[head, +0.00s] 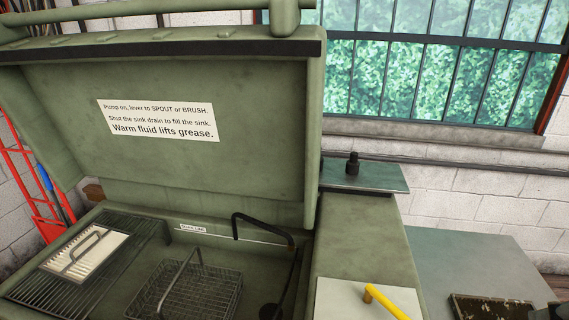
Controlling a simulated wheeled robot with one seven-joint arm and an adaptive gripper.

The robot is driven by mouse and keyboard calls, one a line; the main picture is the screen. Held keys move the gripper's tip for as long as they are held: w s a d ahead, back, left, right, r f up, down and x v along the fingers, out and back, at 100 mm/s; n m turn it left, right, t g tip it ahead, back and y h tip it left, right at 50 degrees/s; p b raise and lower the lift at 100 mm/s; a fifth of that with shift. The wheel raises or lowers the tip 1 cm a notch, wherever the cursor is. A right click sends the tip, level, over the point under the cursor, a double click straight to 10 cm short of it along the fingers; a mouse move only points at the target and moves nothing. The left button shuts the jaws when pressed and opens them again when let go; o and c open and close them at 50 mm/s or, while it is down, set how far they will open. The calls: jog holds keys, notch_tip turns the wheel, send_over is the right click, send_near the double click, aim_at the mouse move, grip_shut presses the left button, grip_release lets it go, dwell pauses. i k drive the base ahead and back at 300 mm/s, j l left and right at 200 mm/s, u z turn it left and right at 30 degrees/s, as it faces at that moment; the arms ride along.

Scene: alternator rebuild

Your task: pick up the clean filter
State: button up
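A pale, flat rectangular panel with a dark loop handle (85,253) lies on the slatted rack at the left of the green parts washer. It looks like a filter, and its face looks light and mostly clean. No label on it can be read. I cannot make out my gripper in the head view, and nothing is seen touching the panel.
The washer's raised lid (260,150) stands behind the sink. A wire basket (190,290) and a bent black spout (262,227) occupy the sink. A yellow handle (385,302) sits on a pale plate at right. A dirty tray (490,308) lies on the grey bench.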

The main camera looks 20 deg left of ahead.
aim_at(77, 263)
jog(key=u, duration=2.05)
jog(key=i+j+z, duration=0.25)
jog(key=i+j, duration=0.15)
jog(key=j, duration=0.25)
jog(key=i+j+z, duration=0.1)
jog(key=j, duration=0.25)
jog(key=i+j+z, duration=0.1)
jog(key=i+j, duration=0.15)
jog(key=j, duration=0.15)
jog(key=i+j+z, duration=0.15)
jog(key=j, duration=0.25)
jog(key=i+j+z, duration=0.1)
jog(key=j, duration=0.3)
jog(key=i+j+z, duration=0.15)
jog(key=j, duration=0.25)
jog(key=i+j+z, duration=0.1)
jog(key=j, duration=0.35)
